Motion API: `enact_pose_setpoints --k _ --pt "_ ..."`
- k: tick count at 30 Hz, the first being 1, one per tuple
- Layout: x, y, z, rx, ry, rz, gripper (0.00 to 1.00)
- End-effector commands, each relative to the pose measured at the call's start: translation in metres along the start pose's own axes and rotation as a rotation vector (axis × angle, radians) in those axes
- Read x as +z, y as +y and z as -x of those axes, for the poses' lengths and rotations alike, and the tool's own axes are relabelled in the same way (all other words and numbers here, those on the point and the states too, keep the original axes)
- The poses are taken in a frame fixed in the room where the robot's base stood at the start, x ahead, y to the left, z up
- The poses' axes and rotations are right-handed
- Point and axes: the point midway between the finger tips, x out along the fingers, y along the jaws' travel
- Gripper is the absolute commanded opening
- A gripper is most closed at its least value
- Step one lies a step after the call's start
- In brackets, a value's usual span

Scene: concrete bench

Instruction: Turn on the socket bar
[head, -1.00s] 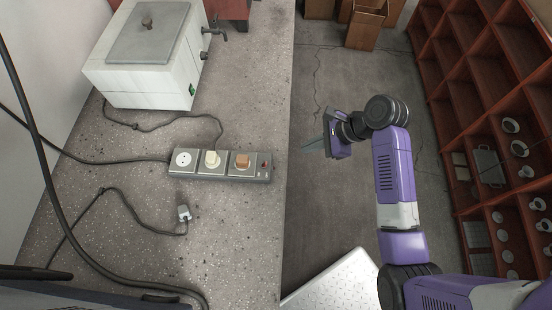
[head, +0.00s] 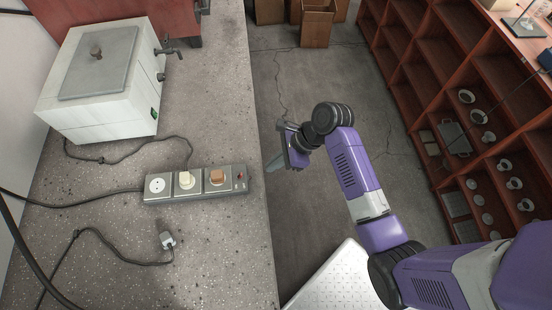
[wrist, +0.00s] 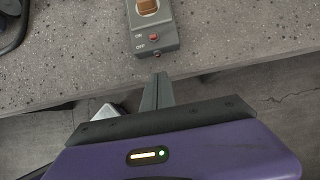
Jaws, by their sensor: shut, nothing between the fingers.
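The grey socket bar (head: 200,192) lies on the concrete bench near its right edge. Its left socket is empty, the middle holds a cream plug (head: 186,180) and the right a brown plug (head: 216,176). At its right end is a small red switch (head: 241,177). The wrist view shows the bar's end (wrist: 165,28) with the red switch (wrist: 153,37) beside ON and OFF marks, and a small red spot below. I cannot tell the switch's position. My gripper (head: 271,166) is shut and empty, right of the bar and apart from it; its fingertips (wrist: 160,76) point toward the bar's switch end.
A white tank (head: 105,85) with a tap stands on the bench at the back left. A loose plug (head: 167,240) and cables lie left and in front of the bar. A red shelf unit (head: 430,90) with crockery stands right, across open floor.

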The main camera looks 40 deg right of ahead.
Motion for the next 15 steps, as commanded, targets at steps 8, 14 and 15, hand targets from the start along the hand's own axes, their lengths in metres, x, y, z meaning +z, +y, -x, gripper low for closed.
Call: enact_pose_setpoints --k 8,14,15 --pt "0.000 0.001 -0.055 0.004 0.002 0.001 0.00" --pt "0.029 0.000 -0.058 0.000 0.000 0.002 0.00" --pt "0.032 0.000 -0.059 0.000 0.001 0.002 0.00"
